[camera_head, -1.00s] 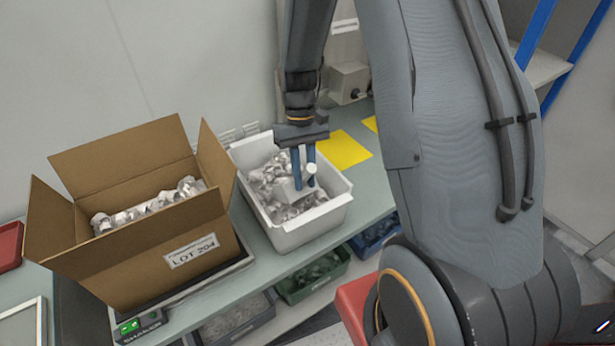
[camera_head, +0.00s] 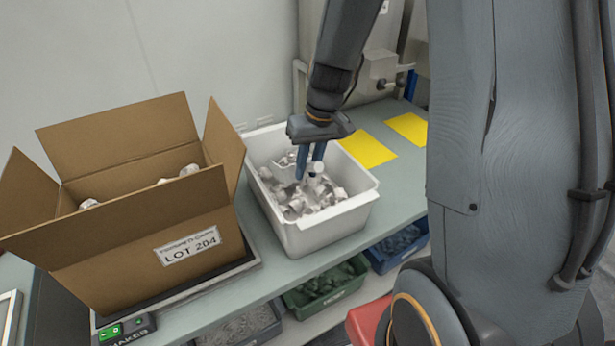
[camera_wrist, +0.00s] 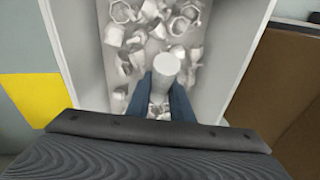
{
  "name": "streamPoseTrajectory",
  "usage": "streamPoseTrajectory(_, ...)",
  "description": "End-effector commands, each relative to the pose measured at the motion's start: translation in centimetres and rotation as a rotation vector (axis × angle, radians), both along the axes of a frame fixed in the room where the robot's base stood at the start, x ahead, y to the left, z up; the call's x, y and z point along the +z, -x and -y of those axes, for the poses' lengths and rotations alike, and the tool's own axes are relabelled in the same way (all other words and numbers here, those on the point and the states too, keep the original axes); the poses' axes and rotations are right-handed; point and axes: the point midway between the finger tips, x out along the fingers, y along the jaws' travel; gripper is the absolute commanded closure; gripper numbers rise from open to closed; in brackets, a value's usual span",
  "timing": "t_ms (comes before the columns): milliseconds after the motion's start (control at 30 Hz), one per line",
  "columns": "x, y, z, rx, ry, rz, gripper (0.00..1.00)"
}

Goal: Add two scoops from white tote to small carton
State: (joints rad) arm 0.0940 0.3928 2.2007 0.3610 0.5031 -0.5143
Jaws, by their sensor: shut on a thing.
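The white tote (camera_head: 325,229) stands on the bench and holds many whitish caps (camera_head: 325,190). My gripper (camera_head: 309,170) points down into the tote. Its blue fingers are shut on the white handle of a scoop (camera_head: 319,167). In the wrist view, the round handle end (camera_wrist: 167,64) shows between the fingers, above the caps. The scoop's bowl is mostly hidden or hard to tell from the caps. The small carton (camera_head: 130,255), labelled LOT 204, stands open left of the tote. Some caps (camera_head: 188,170) show inside it; its front wall hides the rest.
The carton's raised flaps (camera_head: 225,145) stand beside the tote. The carton sits on a scale with a green display (camera_head: 110,332). Yellow sheets (camera_head: 368,150) lie on the bench right of the tote. Green (camera_head: 325,285) and blue bins (camera_head: 398,248) sit below the bench.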

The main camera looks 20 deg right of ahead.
Motion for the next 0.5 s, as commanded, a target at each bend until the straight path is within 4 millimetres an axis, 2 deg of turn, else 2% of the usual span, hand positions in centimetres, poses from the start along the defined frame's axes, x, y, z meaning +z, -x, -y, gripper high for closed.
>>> streamPoseTrajectory(267,-0.29,-0.52,-0.05,0.000,-0.019,0.091,1.00)
streamPoseTrajectory(500,0.19,0.30,0.18,-0.003,-0.038,0.174,1.00)
